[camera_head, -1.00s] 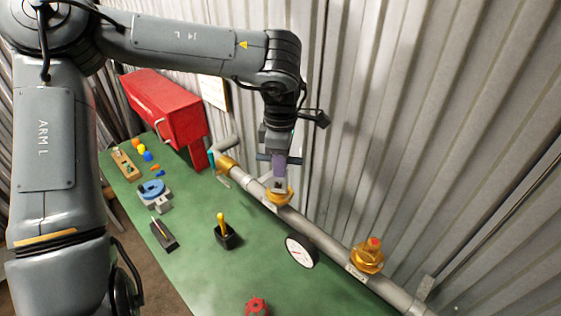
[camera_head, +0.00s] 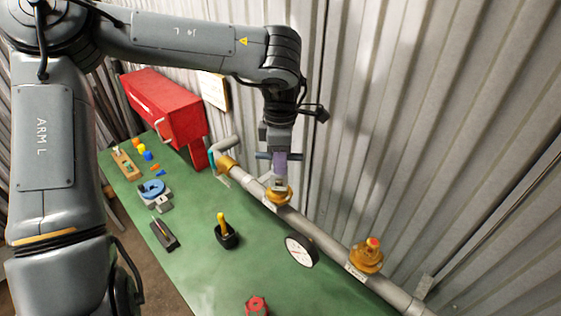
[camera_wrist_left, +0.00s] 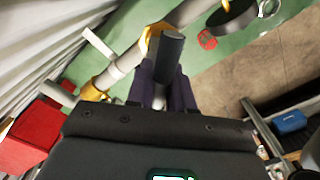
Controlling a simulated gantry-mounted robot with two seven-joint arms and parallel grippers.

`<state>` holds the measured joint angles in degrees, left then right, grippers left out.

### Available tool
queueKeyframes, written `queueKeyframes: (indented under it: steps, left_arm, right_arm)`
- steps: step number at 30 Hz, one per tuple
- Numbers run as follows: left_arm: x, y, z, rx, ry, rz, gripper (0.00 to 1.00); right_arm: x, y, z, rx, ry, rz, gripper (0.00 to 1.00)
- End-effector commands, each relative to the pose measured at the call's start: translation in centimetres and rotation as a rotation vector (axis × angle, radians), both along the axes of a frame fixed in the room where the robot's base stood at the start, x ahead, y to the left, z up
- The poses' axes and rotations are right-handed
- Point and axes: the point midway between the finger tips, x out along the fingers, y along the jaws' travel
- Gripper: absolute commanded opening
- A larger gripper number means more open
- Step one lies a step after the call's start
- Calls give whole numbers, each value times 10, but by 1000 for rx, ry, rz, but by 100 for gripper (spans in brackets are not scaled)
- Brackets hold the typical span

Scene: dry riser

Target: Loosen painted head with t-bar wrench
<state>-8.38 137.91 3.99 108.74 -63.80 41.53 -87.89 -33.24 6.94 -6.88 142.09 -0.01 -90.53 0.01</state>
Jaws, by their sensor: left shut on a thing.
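My left gripper (camera_head: 280,172) points down over the pipe, its purple fingers shut on the T-bar wrench (camera_head: 264,156). The wrench's dark crossbar sticks out on both sides of the fingers. In the left wrist view the dark bar end (camera_wrist_left: 168,48) shows between the fingers. Right under the gripper is a brass head (camera_head: 281,197) on the pipe. The fingers cover its top, so I cannot tell how the wrench sits on it. Another brass head (camera_head: 368,260), with an orange-red top, stands uncovered farther right on the pipe. My right gripper is not in view.
The grey pipe (camera_head: 325,241) runs along the green bench (camera_head: 205,265) near the corrugated wall. A round gauge (camera_head: 300,252) stands beside the pipe. A red cabinet (camera_head: 165,105), a yellow-handled tool in a black holder (camera_head: 225,236) and a red handwheel (camera_head: 257,305) are nearby.

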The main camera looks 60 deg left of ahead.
Motion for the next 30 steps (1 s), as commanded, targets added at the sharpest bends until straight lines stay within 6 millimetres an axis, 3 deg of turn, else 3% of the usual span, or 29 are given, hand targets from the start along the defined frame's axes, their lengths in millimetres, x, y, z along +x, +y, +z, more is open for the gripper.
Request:
queueKeyframes:
  steps: [30]
  left_arm:
    - [0,0,41,1,-1,0,0]
  right_arm:
    - [0,-1,0,-4,0,3,0]
